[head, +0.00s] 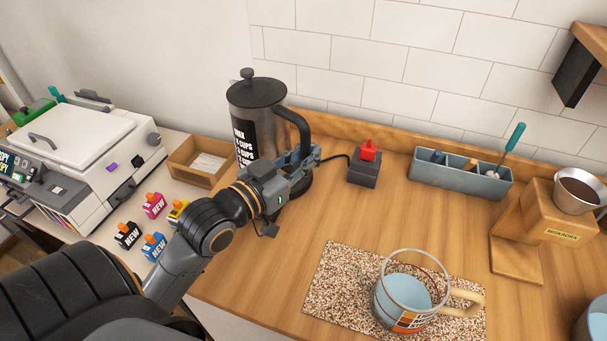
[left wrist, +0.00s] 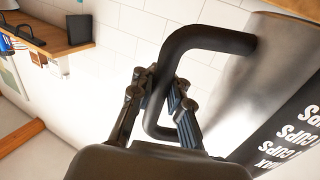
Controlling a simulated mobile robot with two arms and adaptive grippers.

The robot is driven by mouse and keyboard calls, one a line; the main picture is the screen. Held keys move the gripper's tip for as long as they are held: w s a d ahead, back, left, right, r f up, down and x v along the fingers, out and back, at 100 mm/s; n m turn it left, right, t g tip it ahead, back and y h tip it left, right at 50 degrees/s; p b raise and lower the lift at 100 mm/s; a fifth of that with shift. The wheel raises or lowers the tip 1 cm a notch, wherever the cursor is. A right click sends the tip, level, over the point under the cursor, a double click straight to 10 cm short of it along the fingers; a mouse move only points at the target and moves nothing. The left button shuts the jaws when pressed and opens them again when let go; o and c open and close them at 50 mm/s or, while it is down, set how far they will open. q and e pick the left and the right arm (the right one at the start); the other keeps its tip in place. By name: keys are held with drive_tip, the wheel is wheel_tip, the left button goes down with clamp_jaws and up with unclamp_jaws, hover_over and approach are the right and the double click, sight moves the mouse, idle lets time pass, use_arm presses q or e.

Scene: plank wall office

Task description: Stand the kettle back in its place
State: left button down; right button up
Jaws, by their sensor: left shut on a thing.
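The kettle (head: 262,94) is a tall dark metal one with a knobbed lid, a black text label and a black handle. It stands upright at the back left of the wooden counter. My left gripper (head: 301,158) is shut on the kettle's handle, on its right side. In the left wrist view the fingers (left wrist: 158,104) are on either side of the handle (left wrist: 205,36), with the kettle body (left wrist: 265,65) at right.
A small box with a red switch (head: 368,153) has a cord running left. A mug (head: 399,297) stands on a speckled mat (head: 330,285) in front. A grey organizer (head: 455,182) and wooden coffee stand (head: 520,240) are right. A wooden tray (head: 190,172) and printer (head: 85,150) are left.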

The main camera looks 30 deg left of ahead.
use_arm(q)
drive_tip(key=w+a+f+b, duration=0.2)
drive_tip(key=w+f+b, duration=0.1)
drive_tip(key=w+f, duration=0.5)
wheel_tip(320, 180, down, 2)
drive_tip(key=shift+a+b, duration=0.4)
drive_tip(key=c, duration=1.8)
unclamp_jaws()
drive_tip(key=shift+f, duration=0.25)
drive_tip(key=o, duration=0.5)
drive_tip(key=shift+s, duration=0.1)
use_arm(e)
drive_tip(key=f, duration=0.5)
drive_tip(key=shift+w+d, duration=0.3)
drive_tip(key=shift+w, duration=0.1)
use_arm(q)
drive_tip(key=s+a+b, duration=0.1)
drive_tip(key=s+b, duration=0.1)
drive_tip(key=s, duration=0.9)
drive_tip(key=shift+s+a+r, duration=0.15)
drive_tip(key=shift+s+a, duration=0.25)
use_arm(e)
drive_tip(key=shift+a+f, duration=0.15)
drive_tip(key=shift+f, duration=0.8)
